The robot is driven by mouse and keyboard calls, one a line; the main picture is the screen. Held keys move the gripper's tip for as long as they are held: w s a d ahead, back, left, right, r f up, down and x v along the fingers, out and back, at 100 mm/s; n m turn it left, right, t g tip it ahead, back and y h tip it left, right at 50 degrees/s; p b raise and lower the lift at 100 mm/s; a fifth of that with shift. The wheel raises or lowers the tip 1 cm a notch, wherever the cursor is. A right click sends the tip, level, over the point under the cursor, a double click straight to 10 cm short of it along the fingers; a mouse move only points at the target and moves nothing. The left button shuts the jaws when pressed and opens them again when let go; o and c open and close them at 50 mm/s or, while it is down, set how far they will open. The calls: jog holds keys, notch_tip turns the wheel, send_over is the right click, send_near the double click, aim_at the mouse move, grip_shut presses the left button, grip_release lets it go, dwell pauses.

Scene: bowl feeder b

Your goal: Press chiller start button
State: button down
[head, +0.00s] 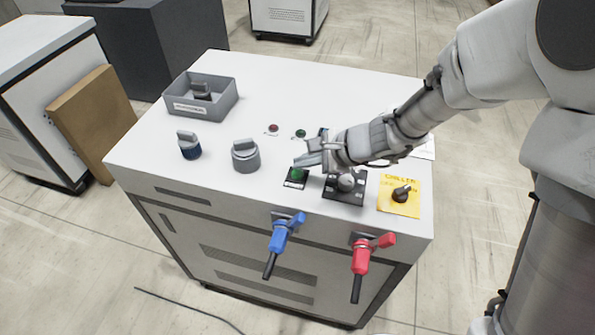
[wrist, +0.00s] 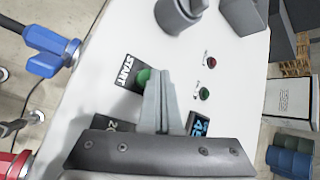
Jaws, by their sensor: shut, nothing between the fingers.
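The green start button (head: 297,174) sits on a dark plate on the white cabinet top (head: 250,100). In the wrist view the green button (wrist: 143,77) shows beside a black label reading START (wrist: 124,72). My gripper (head: 303,161) is shut and empty, with its fingertips right at the button. In the wrist view the closed fingers (wrist: 161,74) cover part of the button's right side. I cannot tell whether the tips touch it.
A black plate with a grey knob (head: 346,182) and a yellow label with a dark knob (head: 401,194) lie to the right. Blue (head: 281,235) and red (head: 362,256) valve handles stick out in front. Grey knobs (head: 245,156) and a grey bin (head: 218,108) stand left.

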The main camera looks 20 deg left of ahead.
aim_at(303, 174)
jog(key=shift+f, duration=0.15)
dwell(0.3)
jog(key=shift+f+b, duration=0.3)
jog(key=shift+b, duration=0.35)
jog(key=shift+f+b, duration=0.45)
jog(key=shift+b, duration=0.1)
dwell(0.3)
dwell(0.4)
jog(key=shift+r+p, duration=0.6)
jog(key=shift+r, duration=0.25)
jog(key=shift+r, duration=0.1)
notch_tip(303, 174, up, 5)
jog(key=p, duration=0.4)
dwell(0.5)
